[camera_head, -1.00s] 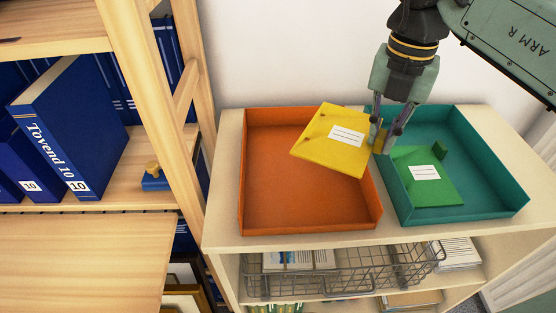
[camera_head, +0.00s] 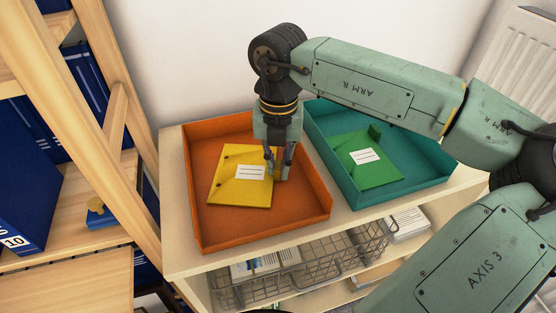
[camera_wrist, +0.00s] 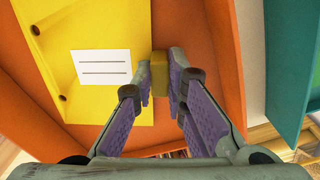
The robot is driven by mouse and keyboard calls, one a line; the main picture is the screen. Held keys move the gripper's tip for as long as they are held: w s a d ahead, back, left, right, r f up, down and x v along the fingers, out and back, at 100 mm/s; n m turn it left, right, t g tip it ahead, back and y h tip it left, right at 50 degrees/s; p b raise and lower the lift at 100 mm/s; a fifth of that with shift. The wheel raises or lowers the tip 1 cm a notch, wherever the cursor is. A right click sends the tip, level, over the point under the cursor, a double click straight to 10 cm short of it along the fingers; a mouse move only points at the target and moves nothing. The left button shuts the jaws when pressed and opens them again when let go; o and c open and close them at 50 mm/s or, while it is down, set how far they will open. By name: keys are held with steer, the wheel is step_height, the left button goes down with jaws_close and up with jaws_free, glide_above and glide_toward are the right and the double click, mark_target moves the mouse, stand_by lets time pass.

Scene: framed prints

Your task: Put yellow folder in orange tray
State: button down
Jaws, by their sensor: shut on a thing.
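The yellow folder (camera_head: 230,184) with a white label is inside the orange tray (camera_head: 315,207), lying nearly flat over its floor; I cannot tell whether it touches the floor all over. My gripper (camera_head: 279,172) reaches down into the tray at the folder's right edge. It is shut on the folder's small yellow tab. In the wrist view the fingertips (camera_wrist: 160,82) pinch this tab, and the yellow folder (camera_wrist: 90,100) extends to the left with its label facing up.
A teal tray (camera_head: 430,172) with a green folder (camera_head: 368,160) stands right of the orange tray on the same shelf top (camera_head: 180,245). A wire basket (camera_head: 300,265) sits below. A wooden bookcase (camera_head: 115,130) with blue binders is at the left.

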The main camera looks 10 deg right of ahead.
steer(key=shift+f+b, duration=0.2)
steer(key=shift+b, duration=0.1)
steer(key=c, duration=1.6)
jaws_free()
steer(key=shift+r, duration=0.1)
step_height(320, 180, up, 12)
steer(key=shift+r, duration=0.15)
